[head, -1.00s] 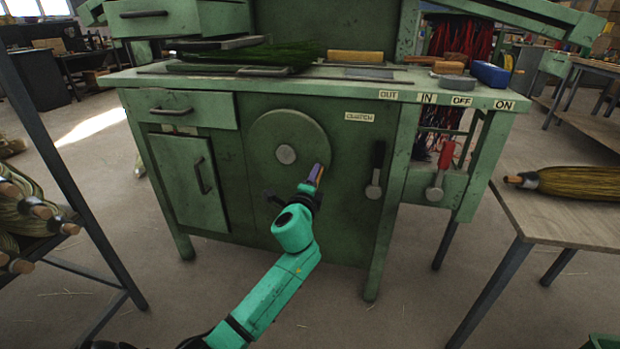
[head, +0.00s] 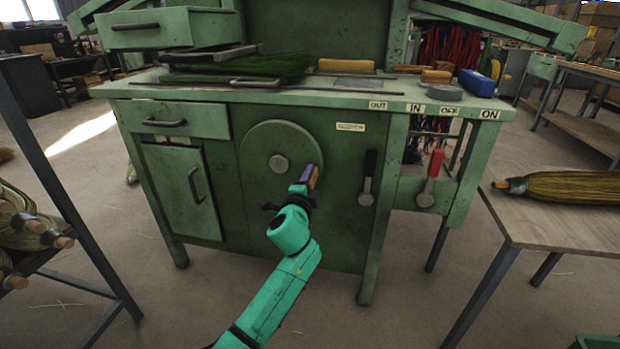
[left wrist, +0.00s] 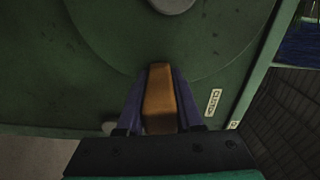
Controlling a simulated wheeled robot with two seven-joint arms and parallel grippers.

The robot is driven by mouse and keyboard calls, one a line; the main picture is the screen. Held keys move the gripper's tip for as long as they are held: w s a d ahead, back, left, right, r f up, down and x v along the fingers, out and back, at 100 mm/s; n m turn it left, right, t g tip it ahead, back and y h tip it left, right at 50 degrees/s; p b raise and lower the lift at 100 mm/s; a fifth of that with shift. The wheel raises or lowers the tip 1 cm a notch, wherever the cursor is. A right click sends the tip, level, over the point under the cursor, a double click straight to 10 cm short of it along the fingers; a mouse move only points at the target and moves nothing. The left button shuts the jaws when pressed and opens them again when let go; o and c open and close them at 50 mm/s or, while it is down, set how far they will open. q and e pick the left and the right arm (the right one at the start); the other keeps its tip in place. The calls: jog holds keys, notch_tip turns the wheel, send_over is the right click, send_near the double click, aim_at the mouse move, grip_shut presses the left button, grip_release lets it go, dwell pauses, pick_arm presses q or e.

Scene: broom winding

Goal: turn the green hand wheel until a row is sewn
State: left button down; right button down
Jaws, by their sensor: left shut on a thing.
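The green hand wheel (head: 262,143) is a large round disc on the front of the green machine, with a grey hub (head: 278,163) at its middle. Its brown-orange handle (head: 313,177) is to the right of the hub and slightly below it. My left gripper (head: 309,178) is shut on this handle. In the left wrist view the handle (left wrist: 160,98) sits between the two purple-blue fingers, with the wheel's rim behind it. My right gripper is not in view. Green broom fibres (head: 270,66) lie on the machine top.
A black lever (head: 368,178) and a red lever (head: 430,178) stand right of the wheel, both with handles up. Labels OUT, IN, OFF and ON line the top edge. A side table (head: 560,225) holds a broom bundle (head: 575,186). A rack with bundles (head: 30,230) stands left.

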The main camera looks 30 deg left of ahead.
pick_arm(q)
jog(key=c, duration=0.6)
grip_release()
jog(key=shift+o, duration=0.2)
jog(key=shift+s, duration=0.1)
jog(key=p+v, duration=0.1)
jog(key=v, duration=1.3)
jog(key=shift+s+p, duration=0.25)
jog(key=shift+p, duration=0.05)
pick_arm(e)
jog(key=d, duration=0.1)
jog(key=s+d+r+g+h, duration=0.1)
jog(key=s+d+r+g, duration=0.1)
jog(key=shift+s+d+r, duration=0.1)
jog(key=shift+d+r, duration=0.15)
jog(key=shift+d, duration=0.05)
pick_arm(q)
jog(key=shift+d, duration=0.1)
